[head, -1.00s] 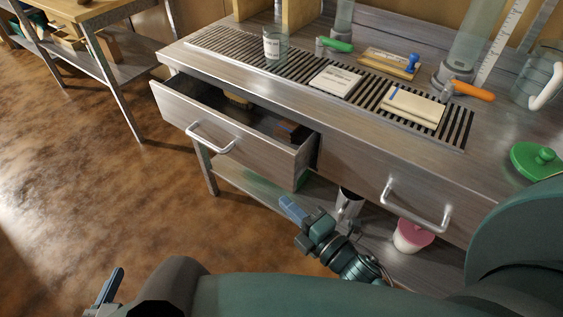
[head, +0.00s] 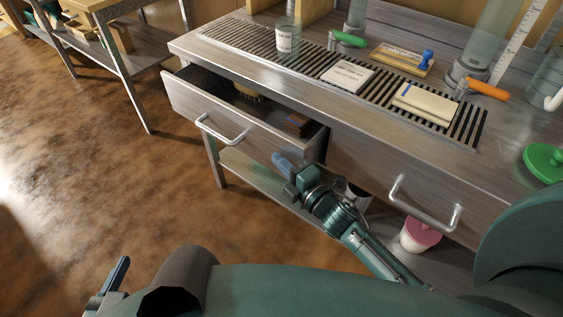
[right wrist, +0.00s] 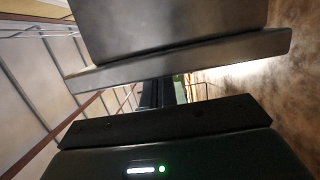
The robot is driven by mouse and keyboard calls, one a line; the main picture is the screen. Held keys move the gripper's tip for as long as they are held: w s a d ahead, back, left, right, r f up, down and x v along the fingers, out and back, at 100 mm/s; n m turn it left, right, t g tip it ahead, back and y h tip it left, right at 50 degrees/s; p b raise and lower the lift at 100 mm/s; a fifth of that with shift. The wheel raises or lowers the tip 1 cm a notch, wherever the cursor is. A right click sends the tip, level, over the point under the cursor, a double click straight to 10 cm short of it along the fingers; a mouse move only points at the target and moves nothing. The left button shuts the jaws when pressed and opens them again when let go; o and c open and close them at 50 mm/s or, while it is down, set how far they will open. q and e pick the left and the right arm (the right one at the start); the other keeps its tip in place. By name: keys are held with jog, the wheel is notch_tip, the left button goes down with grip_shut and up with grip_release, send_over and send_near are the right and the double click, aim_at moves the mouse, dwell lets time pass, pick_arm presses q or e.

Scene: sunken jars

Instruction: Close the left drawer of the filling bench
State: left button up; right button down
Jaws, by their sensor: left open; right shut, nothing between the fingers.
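The left drawer (head: 240,138) of the filling bench (head: 300,75) stands pulled out, its inside open to view and its silver bar handle (head: 222,131) on the front. My right gripper (head: 283,163) is shut and empty, its blue fingertips overlapping the lower right part of the drawer front in the head view; I cannot tell if they touch it. In the right wrist view, a broad grey panel fills the top and the dark fingers (right wrist: 162,93) show beneath it. My left gripper (head: 112,285) is open and empty at the lower left, away from the bench.
A brush (head: 247,96) and a brown block (head: 297,124) lie in the drawer. The right drawer (head: 390,180) is shut. A pink-lidded jar (head: 419,236) stands on the shelf below. A glass jar (head: 287,40) stands on the bench top. The floor at left is clear.

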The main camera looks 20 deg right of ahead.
aim_at(290, 155)
jog(key=w+d, duration=0.2)
jog(key=shift+d, duration=0.4)
jog(key=shift+a, duration=0.1)
